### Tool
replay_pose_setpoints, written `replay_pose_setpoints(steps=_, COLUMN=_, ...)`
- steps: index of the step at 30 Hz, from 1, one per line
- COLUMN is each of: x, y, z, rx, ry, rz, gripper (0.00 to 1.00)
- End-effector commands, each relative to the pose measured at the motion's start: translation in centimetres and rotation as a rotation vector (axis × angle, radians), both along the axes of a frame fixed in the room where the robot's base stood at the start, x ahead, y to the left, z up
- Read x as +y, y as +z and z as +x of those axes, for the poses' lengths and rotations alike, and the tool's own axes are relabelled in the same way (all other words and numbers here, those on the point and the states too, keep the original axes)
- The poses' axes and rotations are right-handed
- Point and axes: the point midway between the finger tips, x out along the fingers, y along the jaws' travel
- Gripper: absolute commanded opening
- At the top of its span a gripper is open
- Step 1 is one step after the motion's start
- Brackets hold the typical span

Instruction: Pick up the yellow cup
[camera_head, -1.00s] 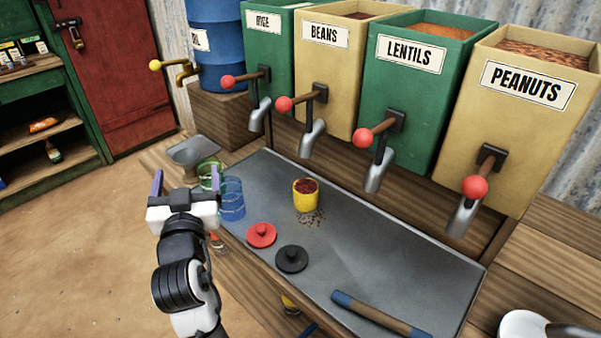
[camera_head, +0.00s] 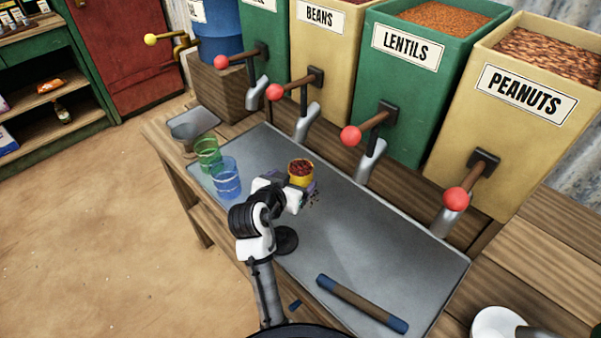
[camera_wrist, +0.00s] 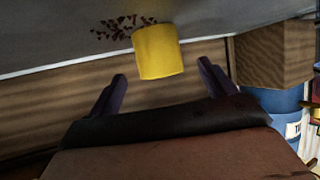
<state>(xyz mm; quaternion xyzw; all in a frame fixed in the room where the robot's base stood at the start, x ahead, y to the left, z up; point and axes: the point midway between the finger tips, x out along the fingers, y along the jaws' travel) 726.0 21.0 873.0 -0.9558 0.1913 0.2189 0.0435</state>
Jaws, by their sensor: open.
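The yellow cup (camera_head: 300,178) stands upright on the metal tray, filled with dark red beans, with several beans spilled beside it. In the wrist view the yellow cup (camera_wrist: 159,52) appears between and just beyond my two purple fingers. My gripper (camera_head: 304,194) is at the cup's near side in the head view, its fingers partly hidden by the wrist. In the wrist view my gripper (camera_wrist: 163,88) is open, with a finger on each side of the cup and a gap to each.
A green cup (camera_head: 207,155) and blue cups (camera_head: 227,178) stand left on the metal tray (camera_head: 345,235). A black lid (camera_head: 286,240) lies behind my wrist. A blue-ended wooden rod (camera_head: 360,303) lies at the front. Dispensers with spouts (camera_head: 371,160) line the back.

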Motion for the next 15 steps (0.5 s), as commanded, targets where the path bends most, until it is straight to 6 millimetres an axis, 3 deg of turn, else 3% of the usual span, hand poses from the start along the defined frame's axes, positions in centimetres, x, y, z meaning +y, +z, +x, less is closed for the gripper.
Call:
replay_pose_setpoints(steps=5, x=-0.4, y=-0.3, z=1.0, rx=0.001, ry=0.001, rz=0.001, gripper=0.83)
replay_pose_setpoints(steps=15, x=-2.2, y=-1.8, z=4.8, rx=0.001, ry=0.002, rz=-0.001, gripper=0.83)
